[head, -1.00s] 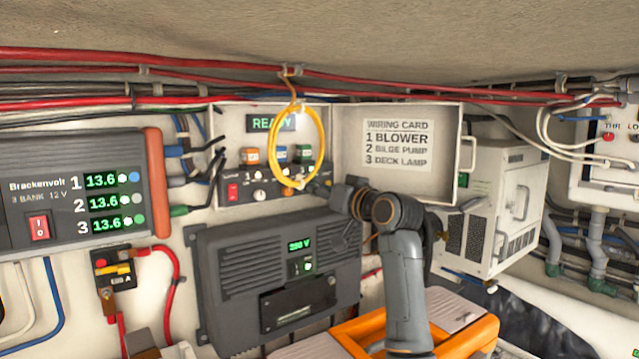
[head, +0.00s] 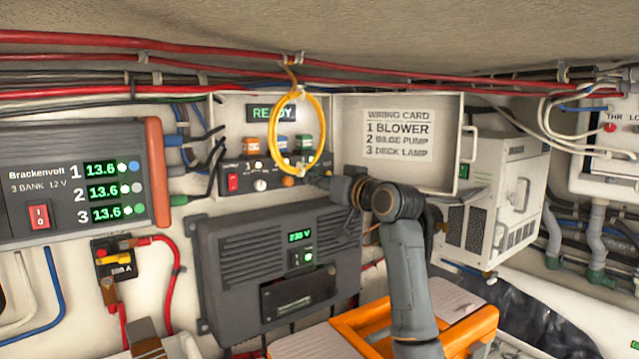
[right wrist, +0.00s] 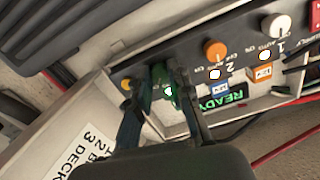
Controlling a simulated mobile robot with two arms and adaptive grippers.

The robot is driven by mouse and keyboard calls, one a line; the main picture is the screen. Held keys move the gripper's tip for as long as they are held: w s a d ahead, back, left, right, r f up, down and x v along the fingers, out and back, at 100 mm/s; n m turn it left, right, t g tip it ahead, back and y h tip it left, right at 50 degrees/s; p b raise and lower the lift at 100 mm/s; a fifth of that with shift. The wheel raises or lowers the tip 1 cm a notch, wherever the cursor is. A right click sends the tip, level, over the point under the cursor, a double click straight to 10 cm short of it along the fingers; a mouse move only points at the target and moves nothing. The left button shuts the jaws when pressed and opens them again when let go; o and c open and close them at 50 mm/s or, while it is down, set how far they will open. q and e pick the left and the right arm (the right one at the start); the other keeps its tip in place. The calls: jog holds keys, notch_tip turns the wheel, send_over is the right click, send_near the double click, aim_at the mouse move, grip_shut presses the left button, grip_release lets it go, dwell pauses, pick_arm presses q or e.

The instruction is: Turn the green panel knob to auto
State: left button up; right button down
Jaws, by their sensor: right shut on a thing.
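The small control panel (head: 240,183) sits low in the open white box, with a white knob (head: 260,185) and an orange knob (head: 288,181) in a row. My right gripper (head: 322,182) reaches in at the row's right end. In the right wrist view the panel is turned almost upside down. There the fingers of my right gripper (right wrist: 165,78) are closed around the green knob (right wrist: 158,73), which they largely hide. Its pointer direction cannot be read. My left gripper is not in view.
A yellow cable loop (head: 273,135) hangs in front of the box, close to the panel. The box's open lid (head: 345,130) carries a wiring card (head: 398,133). A lit READY display (head: 273,113) is above the panel. A grey inverter (head: 240,255) is below.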

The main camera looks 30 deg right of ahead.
jog(key=shift+d+n+b, duration=0.1)
jog(key=shift+n+b, duration=0.3)
jog(key=shift+n, duration=3.4)
jog(key=c, duration=1.2)
grip_release()
jog(key=shift+s, duration=0.1)
jog(key=s+d, duration=0.1)
jog(key=s, duration=1)
jog(key=shift+s+d, duration=0.25)
jog(key=shift+s, duration=0.15)
jog(key=shift+f, duration=0.1)
